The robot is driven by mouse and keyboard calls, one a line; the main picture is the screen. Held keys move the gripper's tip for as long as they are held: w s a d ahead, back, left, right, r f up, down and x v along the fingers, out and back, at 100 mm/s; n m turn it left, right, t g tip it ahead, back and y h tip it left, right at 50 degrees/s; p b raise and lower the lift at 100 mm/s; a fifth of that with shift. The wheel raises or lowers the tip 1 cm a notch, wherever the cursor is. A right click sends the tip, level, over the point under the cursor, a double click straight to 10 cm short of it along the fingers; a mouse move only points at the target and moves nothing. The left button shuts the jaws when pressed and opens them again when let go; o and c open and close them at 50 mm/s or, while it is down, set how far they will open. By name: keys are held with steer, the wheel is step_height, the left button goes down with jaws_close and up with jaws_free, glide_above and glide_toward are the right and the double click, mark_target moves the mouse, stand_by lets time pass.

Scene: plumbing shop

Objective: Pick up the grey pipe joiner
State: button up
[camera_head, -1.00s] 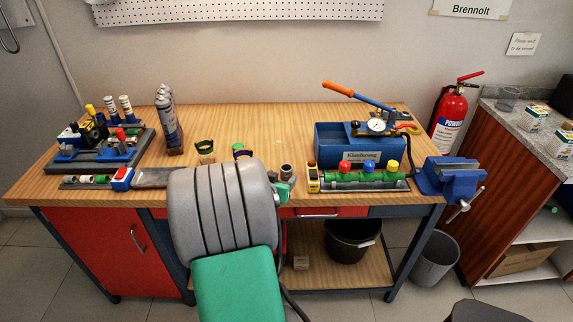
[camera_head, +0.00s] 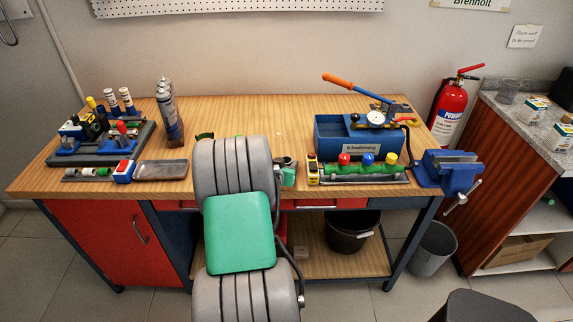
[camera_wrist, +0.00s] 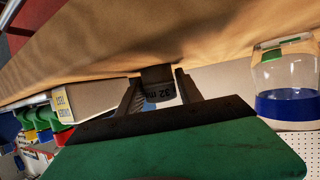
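The grey pipe joiner (camera_wrist: 162,91) shows in the wrist view as a dark grey piece with "32 m" printed on it, between the two fingers of my gripper (camera_wrist: 159,76). The fingers stand on either side of it, close to its sides; I cannot tell whether they press on it. In the head view my arm covers most of this spot, and only a small grey part, likely the joiner (camera_head: 289,161), shows beside the arm near the bench's front edge.
On the workbench (camera_head: 240,112), a yellow box (camera_head: 312,168) and a green manifold with coloured caps (camera_head: 367,170) stand just right of my arm. A blue pump tank (camera_head: 345,136) is behind them. A grey tray (camera_head: 161,170) and spray cans (camera_head: 170,115) are to the left.

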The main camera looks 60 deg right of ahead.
jaws_close()
stand_by(0.3)
